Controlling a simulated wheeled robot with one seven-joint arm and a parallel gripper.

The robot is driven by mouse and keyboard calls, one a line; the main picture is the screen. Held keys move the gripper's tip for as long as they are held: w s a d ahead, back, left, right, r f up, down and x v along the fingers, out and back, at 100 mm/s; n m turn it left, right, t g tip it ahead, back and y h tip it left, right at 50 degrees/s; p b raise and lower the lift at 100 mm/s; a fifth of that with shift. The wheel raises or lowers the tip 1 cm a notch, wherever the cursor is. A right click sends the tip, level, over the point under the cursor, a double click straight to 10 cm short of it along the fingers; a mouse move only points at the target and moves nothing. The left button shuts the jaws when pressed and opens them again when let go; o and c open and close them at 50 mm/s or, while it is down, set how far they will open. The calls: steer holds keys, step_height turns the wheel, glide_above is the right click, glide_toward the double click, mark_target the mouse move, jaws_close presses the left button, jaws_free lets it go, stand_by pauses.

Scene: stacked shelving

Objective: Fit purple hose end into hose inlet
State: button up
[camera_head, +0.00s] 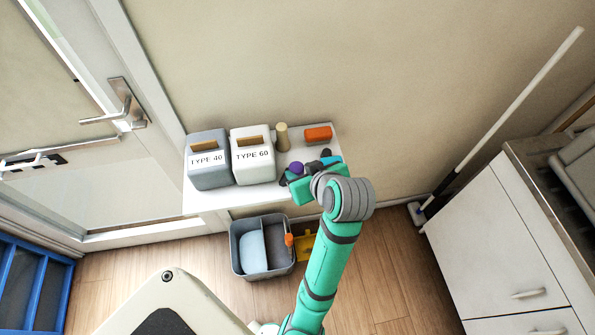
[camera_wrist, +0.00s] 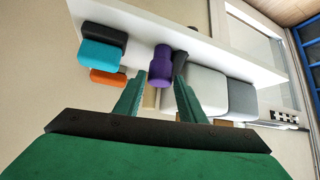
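A purple piece (camera_head: 296,168), probably the hose end, is on the white shelf beside my gripper. In the wrist view the purple piece (camera_wrist: 161,66) has a wide body and a narrower neck. My gripper (camera_wrist: 159,77) is open, with its two green fingers on either side of the purple piece's near end. I cannot tell whether they touch it. A dark piece (camera_wrist: 180,61) sits right of it, close to the right fingertip. In the head view my gripper (camera_head: 298,182) is over the shelf's front right part and hides some of it. I cannot make out the hose inlet.
On the shelf (camera_head: 205,201) stand a grey TYPE 40 box (camera_head: 208,176), a white TYPE 60 box (camera_head: 254,172), a tan cylinder (camera_head: 282,137) and an orange block (camera_head: 318,134). A teal block (camera_wrist: 100,53) lies near the gripper. A grey bin (camera_head: 264,271) is below.

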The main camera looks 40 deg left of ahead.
mark_target(292, 166)
steer(key=shift+x, duration=3.8)
steer(key=shift+a+r, duration=0.1)
steer(key=shift+r, duration=0.05)
steer(key=shift+c, duration=0.5)
steer(key=c, duration=0.6)
